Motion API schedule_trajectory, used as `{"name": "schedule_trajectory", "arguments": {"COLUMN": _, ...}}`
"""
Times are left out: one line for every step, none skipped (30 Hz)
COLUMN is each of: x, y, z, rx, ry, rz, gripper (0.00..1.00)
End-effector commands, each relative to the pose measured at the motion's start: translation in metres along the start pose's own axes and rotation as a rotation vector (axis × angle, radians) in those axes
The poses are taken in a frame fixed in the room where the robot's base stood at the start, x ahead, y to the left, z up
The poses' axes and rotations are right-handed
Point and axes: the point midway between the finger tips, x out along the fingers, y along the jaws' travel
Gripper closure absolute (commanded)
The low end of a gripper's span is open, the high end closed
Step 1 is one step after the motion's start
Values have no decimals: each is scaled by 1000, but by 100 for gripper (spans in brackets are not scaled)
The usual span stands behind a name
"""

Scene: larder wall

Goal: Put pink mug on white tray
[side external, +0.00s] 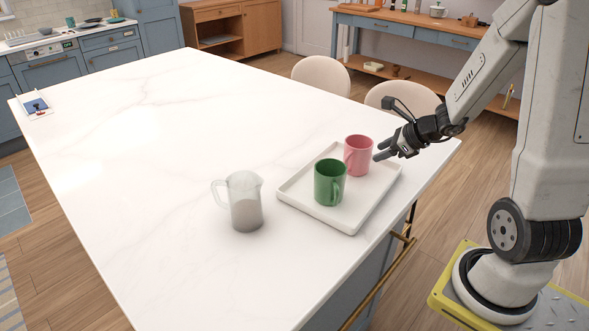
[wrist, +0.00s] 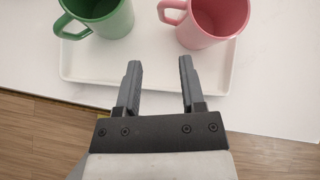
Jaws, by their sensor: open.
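The pink mug (side external: 358,156) stands upright on the white tray (side external: 291,196), toward its far side. In the wrist view the pink mug (wrist: 216,22) is at the upper right, its handle pointing left. A green mug (side external: 329,183) stands upright on the same tray; it also shows at the upper left of the wrist view (wrist: 104,18). The tray's near edge (wrist: 150,82) crosses the wrist view. My gripper (side external: 381,155) is open and empty, just right of the pink mug and apart from it. In the wrist view its two fingers (wrist: 160,64) point toward the gap between the mugs.
A frosted pitcher (side external: 246,203) stands on the white marble counter (side external: 150,140), left of the tray. A small blue item (side external: 36,106) lies at the far left corner. Two pale chairs (side external: 321,76) stand along the far edge. The counter's middle is clear.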

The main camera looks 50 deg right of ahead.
Motion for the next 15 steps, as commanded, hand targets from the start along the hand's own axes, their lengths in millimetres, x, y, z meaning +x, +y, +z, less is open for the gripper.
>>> {"name": "schedule_trajectory", "arguments": {"x": 0, "y": 0, "z": 0, "rx": -3, "ry": 0, "rz": 1, "gripper": 49}}
{"name": "schedule_trajectory", "arguments": {"x": 0, "y": 1, "z": 0, "rx": -6, "ry": 1, "rz": 3, "gripper": 49}}
{"name": "schedule_trajectory", "arguments": {"x": 1, "y": 2, "z": 1, "rx": -15, "ry": 3, "rz": 8, "gripper": 49}}
{"name": "schedule_trajectory", "arguments": {"x": 1, "y": 4, "z": 1, "rx": -25, "ry": 5, "rz": 13, "gripper": 49}}
{"name": "schedule_trajectory", "arguments": {"x": 2, "y": 6, "z": 2, "rx": -40, "ry": 7, "rz": 20, "gripper": 49}}
{"name": "schedule_trajectory", "arguments": {"x": 2, "y": 9, "z": 3, "rx": -64, "ry": 12, "rz": 32, "gripper": 49}}
{"name": "schedule_trajectory", "arguments": {"x": 3, "y": 13, "z": 4, "rx": -87, "ry": 16, "rz": 43, "gripper": 49}}
{"name": "schedule_trajectory", "arguments": {"x": 4, "y": 17, "z": 5, "rx": -116, "ry": 21, "rz": 57, "gripper": 49}}
{"name": "schedule_trajectory", "arguments": {"x": 5, "y": 23, "z": 6, "rx": -161, "ry": 30, "rz": 78, "gripper": 49}}
{"name": "schedule_trajectory", "arguments": {"x": 6, "y": 28, "z": 7, "rx": -200, "ry": 36, "rz": 96, "gripper": 49}}
{"name": "schedule_trajectory", "arguments": {"x": 7, "y": 34, "z": 8, "rx": -243, "ry": 43, "rz": 116, "gripper": 49}}
{"name": "schedule_trajectory", "arguments": {"x": 8, "y": 42, "z": 10, "rx": -308, "ry": 53, "rz": 145, "gripper": 49}}
{"name": "schedule_trajectory", "arguments": {"x": 9, "y": 49, "z": 10, "rx": -362, "ry": 60, "rz": 169, "gripper": 49}}
{"name": "schedule_trajectory", "arguments": {"x": 10, "y": 56, "z": 11, "rx": -419, "ry": 68, "rz": 194, "gripper": 49}}
{"name": "schedule_trajectory", "arguments": {"x": 11, "y": 66, "z": 12, "rx": -499, "ry": 78, "rz": 227, "gripper": 49}}
